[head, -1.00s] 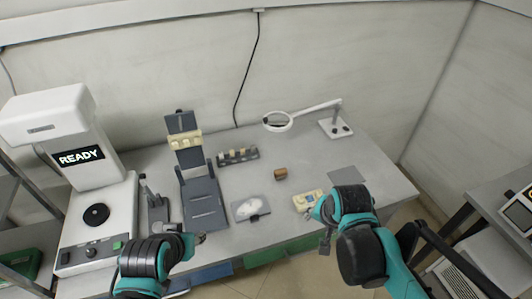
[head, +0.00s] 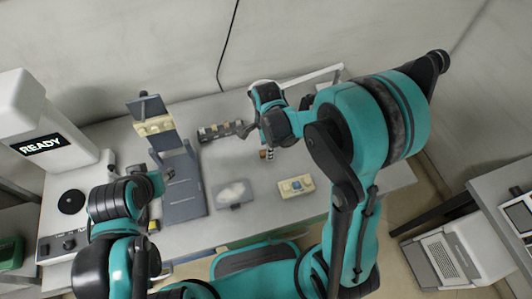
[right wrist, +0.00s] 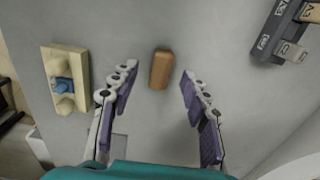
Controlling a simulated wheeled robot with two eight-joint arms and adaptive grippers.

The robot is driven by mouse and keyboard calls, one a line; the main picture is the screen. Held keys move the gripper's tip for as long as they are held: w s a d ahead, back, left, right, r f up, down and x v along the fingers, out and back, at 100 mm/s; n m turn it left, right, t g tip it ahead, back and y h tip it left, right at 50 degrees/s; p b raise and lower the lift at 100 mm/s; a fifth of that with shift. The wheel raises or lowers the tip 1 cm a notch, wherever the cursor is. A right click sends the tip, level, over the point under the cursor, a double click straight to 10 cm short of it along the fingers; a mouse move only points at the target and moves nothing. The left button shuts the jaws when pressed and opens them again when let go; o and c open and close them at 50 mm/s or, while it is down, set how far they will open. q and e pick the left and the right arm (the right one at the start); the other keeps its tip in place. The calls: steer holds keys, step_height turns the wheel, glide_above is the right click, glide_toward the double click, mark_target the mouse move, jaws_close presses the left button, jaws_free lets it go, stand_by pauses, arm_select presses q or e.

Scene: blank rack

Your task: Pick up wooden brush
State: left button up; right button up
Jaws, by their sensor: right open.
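The wooden brush shows as a small brown block (right wrist: 161,70) lying on the grey table in the right wrist view. In the head view it (head: 268,154) is partly hidden behind my right gripper. My right gripper (right wrist: 160,82) is open, with its two fingers on either side of the brush in the picture and nothing held. In the head view my right gripper (head: 256,143) hangs over the back middle of the table. My left gripper (head: 162,172) is at the left, near a grey stand; its fingers are too small to read.
A cream block with a blue part (head: 296,187) and a grey pad with a white patch (head: 233,192) lie in front of the brush. A labelled rack (head: 220,131) is behind, left. A grey stand (head: 182,185) and a white READY machine (head: 42,115) stand further left.

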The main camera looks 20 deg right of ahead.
step_height(320, 180, down, 4)
steer(key=shift+w+f+b, duration=0.1)
steer(key=shift+f+b, duration=0.05)
steer(key=shift+b, duration=0.65)
steer(key=shift+c, duration=0.7)
jaws_close()
steer(key=shift+r+p, duration=0.35)
steer(key=shift+r, duration=0.3)
steer(key=r, duration=0.1)
steer(key=r+p, duration=0.1)
steer(key=s+r+p, duration=0.1)
steer(key=r, duration=0.1)
steer(key=shift+d, duration=0.4)
steer(key=s+d+r+p, duration=0.3)
steer(key=s+d+r, duration=0.3)
steer(key=s, duration=0.2)
steer(key=shift+s, duration=0.25)
steer(key=shift+d, duration=0.1)
